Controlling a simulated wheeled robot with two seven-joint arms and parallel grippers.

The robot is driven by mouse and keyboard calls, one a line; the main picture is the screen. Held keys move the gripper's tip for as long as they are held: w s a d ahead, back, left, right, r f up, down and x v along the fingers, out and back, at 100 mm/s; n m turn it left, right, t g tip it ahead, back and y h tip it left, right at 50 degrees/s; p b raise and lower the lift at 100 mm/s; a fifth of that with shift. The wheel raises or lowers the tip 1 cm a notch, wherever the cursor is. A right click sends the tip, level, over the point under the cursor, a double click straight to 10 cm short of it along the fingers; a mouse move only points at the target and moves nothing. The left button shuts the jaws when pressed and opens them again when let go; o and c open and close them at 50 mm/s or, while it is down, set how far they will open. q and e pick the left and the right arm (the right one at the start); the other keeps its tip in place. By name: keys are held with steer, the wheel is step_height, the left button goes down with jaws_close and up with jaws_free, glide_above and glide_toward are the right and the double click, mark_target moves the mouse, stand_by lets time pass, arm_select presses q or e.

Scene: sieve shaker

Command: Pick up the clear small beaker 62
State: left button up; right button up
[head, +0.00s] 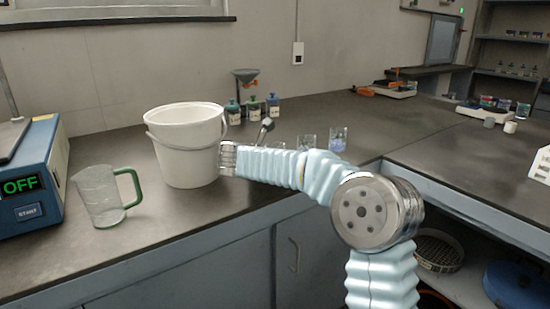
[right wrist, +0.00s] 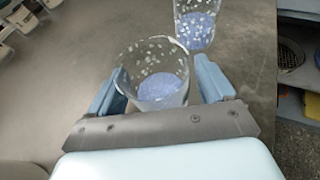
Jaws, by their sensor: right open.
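In the right wrist view, my right gripper (right wrist: 160,82) is open, with one finger on each side of a clear small beaker (right wrist: 135,65). The beaker holds blue-violet material and has pale specks on its wall. Whether the fingers touch it is unclear. A second clear beaker (right wrist: 195,30) with similar contents stands just beyond. In the head view, two small beakers, one clear (head: 307,143) and one with blue contents (head: 338,139), stand behind my right forearm, which partly hides that area. No number is readable, so I cannot tell which is 62. My left gripper is out of view.
A white bucket (head: 184,146) stands left of my right forearm, close to its silver end. A green-handled jug (head: 99,197) and a blue machine reading OFF (head: 30,190) are farther left. Several small bottles and a funnel stand (head: 246,84) are behind. The counter (head: 85,262) has its front edge below.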

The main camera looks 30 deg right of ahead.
steer(key=shift+c, duration=0.4)
steer(key=c, duration=1)
steer(key=shift+r, duration=0.1)
